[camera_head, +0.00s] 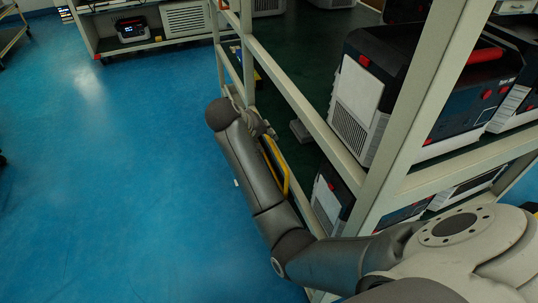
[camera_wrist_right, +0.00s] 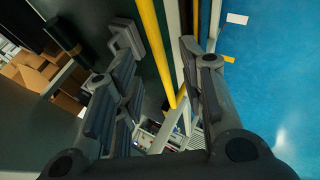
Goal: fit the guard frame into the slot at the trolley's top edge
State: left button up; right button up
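The yellow guard frame (camera_head: 276,165) shows in part beside my right forearm, along the near side of the cream-framed rack trolley (camera_head: 297,97). My forearm hides some of it. In the right wrist view a yellow bar (camera_wrist_right: 157,50) runs lengthwise between my right gripper's (camera_wrist_right: 160,88) fingers. The fingers are spread wide, with visible gaps beside the bar, so the gripper looks open. In the head view my right gripper (camera_head: 258,122) is at the trolley's side rail. I cannot make out the slot at the top edge. My left gripper is not in view.
Grey-and-black units with red handles (camera_head: 425,85) stand on the trolley shelves at right. A small grey block (camera_head: 300,131) lies near my right gripper. Another rack (camera_head: 160,42) stands at the back. The blue floor (camera_head: 105,170) at left is largely clear.

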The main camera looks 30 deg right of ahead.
aim_at(269, 140)
jog(key=shift+w+d+f, duration=0.1)
jog(key=shift+d+f, duration=0.15)
jog(key=shift+f, duration=0.1)
jog(key=shift+b+x, duration=0.45)
jog(key=shift+x, duration=0.35)
jog(key=b+x, duration=0.1)
jog(key=x, duration=0.1)
jog(key=shift+d+f, duration=0.25)
jog(key=shift+f, duration=0.1)
jog(key=shift+w+d+f, duration=0.25)
jog(key=shift+d+f, duration=0.05)
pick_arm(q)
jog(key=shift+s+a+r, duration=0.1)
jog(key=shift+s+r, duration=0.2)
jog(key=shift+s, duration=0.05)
pick_arm(e)
jog(key=shift+c, duration=0.2)
grip_shut()
jog(key=shift+r, duration=0.1)
